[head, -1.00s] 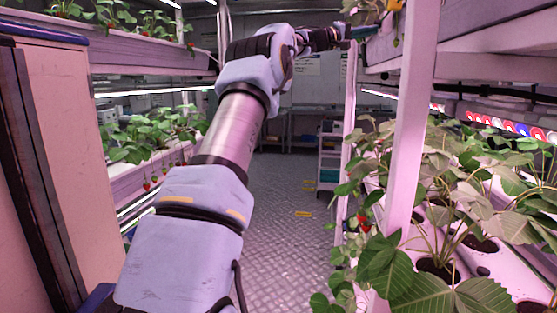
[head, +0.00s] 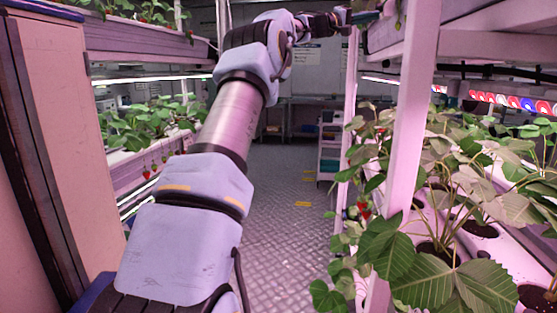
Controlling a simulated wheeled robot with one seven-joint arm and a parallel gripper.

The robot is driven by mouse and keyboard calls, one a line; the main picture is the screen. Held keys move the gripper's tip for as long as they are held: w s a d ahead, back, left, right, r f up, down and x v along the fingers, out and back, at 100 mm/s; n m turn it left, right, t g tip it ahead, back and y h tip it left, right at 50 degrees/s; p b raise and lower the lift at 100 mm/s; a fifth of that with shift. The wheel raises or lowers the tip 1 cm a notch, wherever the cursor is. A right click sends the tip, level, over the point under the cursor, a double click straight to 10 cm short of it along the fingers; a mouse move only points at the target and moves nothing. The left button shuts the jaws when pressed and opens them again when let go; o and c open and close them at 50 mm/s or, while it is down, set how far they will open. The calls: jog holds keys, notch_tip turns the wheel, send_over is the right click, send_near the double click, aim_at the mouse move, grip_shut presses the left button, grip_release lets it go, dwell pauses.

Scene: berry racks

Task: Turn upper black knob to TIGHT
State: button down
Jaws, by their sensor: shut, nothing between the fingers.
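The upper black knob cannot be made out in the head view. My gripper (head: 346,17) is small and far off at the end of my outstretched arm, near the top of the picture. It is shut and empty, close to the near end of the upper right rack shelf (head: 385,34). Its fingertips are too small to see clearly, and I cannot tell whether they touch anything there.
A white post (head: 411,130) and leafy strawberry plants (head: 455,200) stand close on the right. Racks with plants (head: 140,128) and a pink panel (head: 72,130) line the left. The aisle floor (head: 280,200) is clear toward a white shelf cart (head: 329,150).

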jog(key=shift+f, duration=0.1)
jog(key=shift+w+a+b, duration=0.1)
jog(key=shift+w+a, duration=0.05)
jog(key=shift+a, duration=0.8)
jog(key=shift+w+a+b, duration=0.15)
jog(key=shift+w+a, duration=0.05)
jog(key=shift+a, duration=0.8)
jog(key=shift+w+a+b, duration=0.1)
jog(key=shift+w+a, duration=0.05)
jog(key=shift+a, duration=0.8)
jog(key=shift+s+d+r+p, duration=0.25)
jog(key=shift+s+d+r, duration=0.15)
jog(key=shift+d, duration=0.55)
jog(key=shift+s+d+r+p, duration=0.25)
jog(key=shift+d+r+p, duration=0.1)
jog(key=shift+d, duration=0.6)
jog(key=shift+s+d+r+p, duration=0.2)
jog(key=shift+s+d+r, duration=0.2)
jog(key=shift+d, duration=0.55)
jog(key=shift+w+p, duration=0.3)
jog(key=shift+p, duration=0.15)
jog(key=shift+w+f+b, duration=0.2)
jog(key=shift+f+b, duration=0.35)
jog(key=shift+b, duration=0.2)
jog(key=shift+w+d+f, duration=0.1)
jog(key=shift+w+f, duration=0.15)
jog(key=shift+w, duration=0.05)
